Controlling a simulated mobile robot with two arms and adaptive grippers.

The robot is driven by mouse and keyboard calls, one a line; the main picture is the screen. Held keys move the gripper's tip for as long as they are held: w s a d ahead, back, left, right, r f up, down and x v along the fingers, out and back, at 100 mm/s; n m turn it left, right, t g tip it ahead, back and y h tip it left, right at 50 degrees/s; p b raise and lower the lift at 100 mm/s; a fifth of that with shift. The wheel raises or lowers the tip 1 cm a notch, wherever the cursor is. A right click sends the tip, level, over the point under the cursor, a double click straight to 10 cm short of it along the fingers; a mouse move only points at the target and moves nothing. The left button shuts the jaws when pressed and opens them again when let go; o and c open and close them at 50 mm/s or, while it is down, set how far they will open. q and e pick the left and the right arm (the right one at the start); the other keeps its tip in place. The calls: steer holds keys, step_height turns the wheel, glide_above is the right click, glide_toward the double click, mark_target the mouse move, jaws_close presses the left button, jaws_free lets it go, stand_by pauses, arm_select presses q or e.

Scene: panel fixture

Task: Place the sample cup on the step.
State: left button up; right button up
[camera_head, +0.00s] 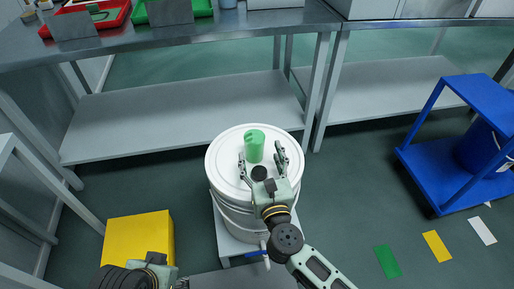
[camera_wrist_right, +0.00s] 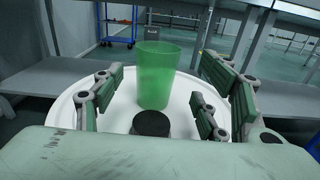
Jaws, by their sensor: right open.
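The green, slightly see-through sample cup (camera_head: 254,146) stands upright on the white round top of a drum (camera_head: 226,150). It also shows in the wrist view (camera_wrist_right: 160,75), centred between the fingers. My right gripper (camera_head: 262,157) is open, its fingers on either side of the cup's near side; I see gaps between fingers and cup. A yellow block (camera_head: 139,243), which looks like the step, stands on the floor at lower left, its top bare. My left gripper (camera_head: 155,272) is in front of the block's near edge; its fingers are not clear.
A steel bench (camera_head: 180,45) with a red tray (camera_head: 112,20) and a green tray (camera_head: 202,8) runs behind. A blue cart (camera_head: 430,180) stands at right. Floor between block and drum is clear.

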mark_target(257, 149)
steer(key=w, duration=0.2)
steer(key=w+a, duration=0.1)
steer(key=w, duration=0.1)
steer(key=w+b, duration=0.1)
steer(key=w, duration=0.1)
steer(key=shift+a, duration=0.3)
steer(key=shift+s, duration=0.1)
steer(key=c, duration=1)
steer(key=shift+r, duration=0.2)
